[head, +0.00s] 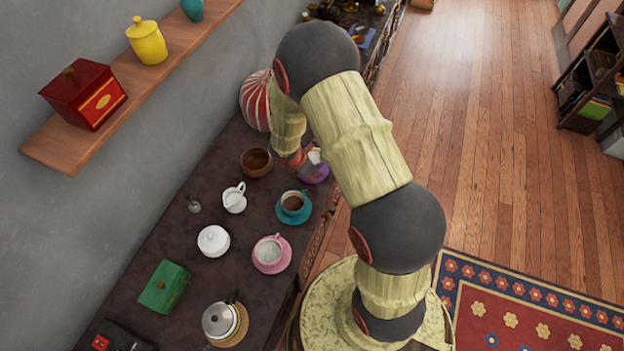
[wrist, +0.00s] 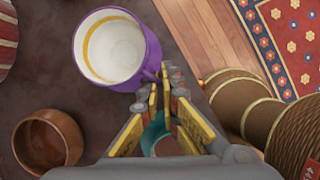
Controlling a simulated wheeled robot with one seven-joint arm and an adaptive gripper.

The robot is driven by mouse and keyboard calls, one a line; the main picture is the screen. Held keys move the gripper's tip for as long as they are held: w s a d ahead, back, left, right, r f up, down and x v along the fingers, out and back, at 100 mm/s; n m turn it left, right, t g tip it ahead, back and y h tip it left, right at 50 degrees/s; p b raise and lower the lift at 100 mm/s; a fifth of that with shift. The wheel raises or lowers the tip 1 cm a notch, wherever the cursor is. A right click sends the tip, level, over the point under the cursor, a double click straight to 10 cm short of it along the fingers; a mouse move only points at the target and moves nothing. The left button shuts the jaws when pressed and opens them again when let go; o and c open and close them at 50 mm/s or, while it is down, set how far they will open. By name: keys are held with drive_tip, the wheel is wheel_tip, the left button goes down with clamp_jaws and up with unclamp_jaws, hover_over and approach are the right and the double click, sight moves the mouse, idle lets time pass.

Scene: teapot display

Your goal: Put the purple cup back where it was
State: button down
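The purple cup (wrist: 152,48), white inside with a yellowish ring, fills the upper left of the wrist view, its opening facing the camera. My gripper (wrist: 165,84) has its fingertips drawn together at the cup's handle and appears shut on it. In the head view my gripper (head: 314,157) is at the table's right edge, beside a purple patch (head: 316,175). My arm partly covers that patch, and I cannot tell cup from saucer there. What lies under the cup is hidden.
A teal cup on a teal saucer (head: 306,213) stands close by, below in the head view. A brown bowl (head: 257,162) and a striped red-and-white vessel (head: 256,99) are to the left. A white creamer (head: 234,199) and a pink cup (head: 268,250) stand lower.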

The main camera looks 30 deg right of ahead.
drive_tip(key=shift+w+d+f, duration=0.1)
drive_tip(key=shift+w+f, duration=0.4)
drive_tip(key=shift+f, duration=0.15)
drive_tip(key=shift+f+b, duration=0.6)
drive_tip(key=shift+f, duration=0.9)
drive_tip(key=shift+f, duration=0.15)
drive_tip(key=c, duration=2)
unclamp_jaws()
drive_tip(key=shift+c, duration=0.2)
drive_tip(key=shift+r, duration=0.2)
